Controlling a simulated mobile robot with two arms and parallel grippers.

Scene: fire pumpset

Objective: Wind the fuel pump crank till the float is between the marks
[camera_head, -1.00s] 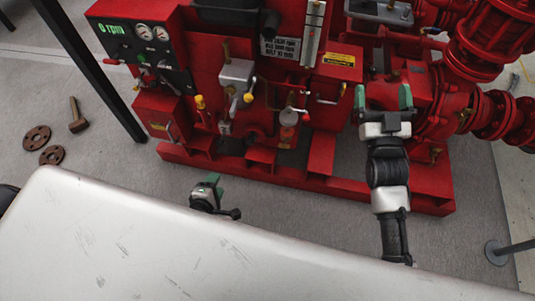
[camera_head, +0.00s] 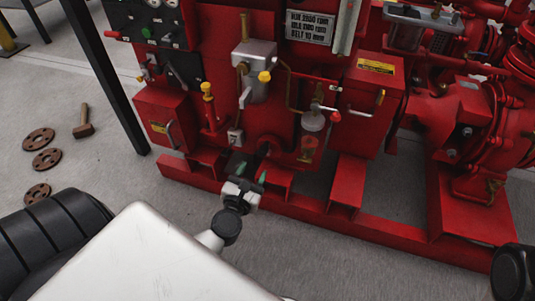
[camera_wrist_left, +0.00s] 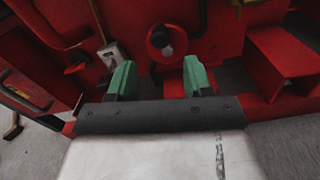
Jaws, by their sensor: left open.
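The red fire pumpset (camera_head: 345,185) stands ahead. On its front, a grey metal box (camera_head: 258,55) carries a short arm with a yellow knob (camera_head: 264,76), which looks like the crank. A pale vertical gauge (camera_head: 346,24) is cut off by the top edge of the head view; I cannot make out a float or marks. My left gripper (camera_head: 250,173), with green fingertips, is open and empty, low in front of the pumpset and well below the yellow knob. In the left wrist view the left gripper (camera_wrist_left: 160,80) has nothing between its fingers. My right gripper is out of view.
A small glass bowl (camera_head: 313,122) with red knobs and a yellow-topped valve (camera_head: 208,97) flank the grey box. A black post (camera_head: 103,75) stands at the left. Rusty discs (camera_head: 46,159) and a hammer (camera_head: 83,125) lie on the grey floor.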

